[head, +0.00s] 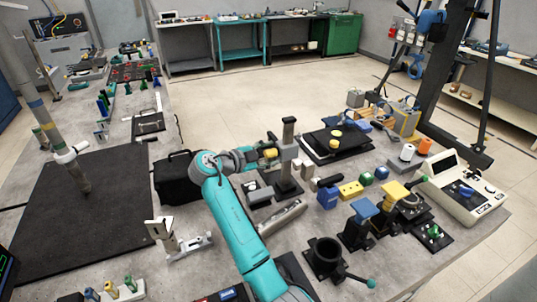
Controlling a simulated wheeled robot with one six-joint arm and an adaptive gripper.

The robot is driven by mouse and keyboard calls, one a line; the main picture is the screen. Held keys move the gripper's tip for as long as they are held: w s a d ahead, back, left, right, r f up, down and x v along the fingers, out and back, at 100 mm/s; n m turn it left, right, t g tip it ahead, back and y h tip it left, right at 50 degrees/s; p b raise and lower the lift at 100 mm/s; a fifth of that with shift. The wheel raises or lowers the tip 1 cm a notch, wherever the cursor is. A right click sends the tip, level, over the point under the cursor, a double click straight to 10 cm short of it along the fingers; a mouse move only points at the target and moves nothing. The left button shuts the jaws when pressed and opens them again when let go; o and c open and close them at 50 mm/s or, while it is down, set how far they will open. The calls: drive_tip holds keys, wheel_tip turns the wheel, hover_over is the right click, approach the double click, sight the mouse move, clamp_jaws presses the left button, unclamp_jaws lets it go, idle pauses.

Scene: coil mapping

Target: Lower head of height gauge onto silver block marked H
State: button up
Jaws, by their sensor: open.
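A height gauge (288,168) stands upright near the middle of the table, with a dark post and a grey sliding head partway up. My gripper (268,153) is open at the left side of the gauge's post, by a small yellow part (270,153) at the height of the head. I cannot tell whether it touches the head. A grey block (259,198) lies at the front left of the gauge's foot. The letter H cannot be read on any block. The head is above the block level. The gripper's fingertips are small and partly hidden.
A black bag (174,181) is left of my arm. A black cup-shaped fixture (324,256) stands in front.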

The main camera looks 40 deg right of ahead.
clamp_jaws()
wheel_tip(320, 180, down, 6)
drive_tip(key=shift+r, duration=0.2)
unclamp_jaws()
drive_tip(key=v, duration=0.7)
drive_tip(key=shift+a, duration=0.25)
drive_tip(key=shift+r, duration=0.1)
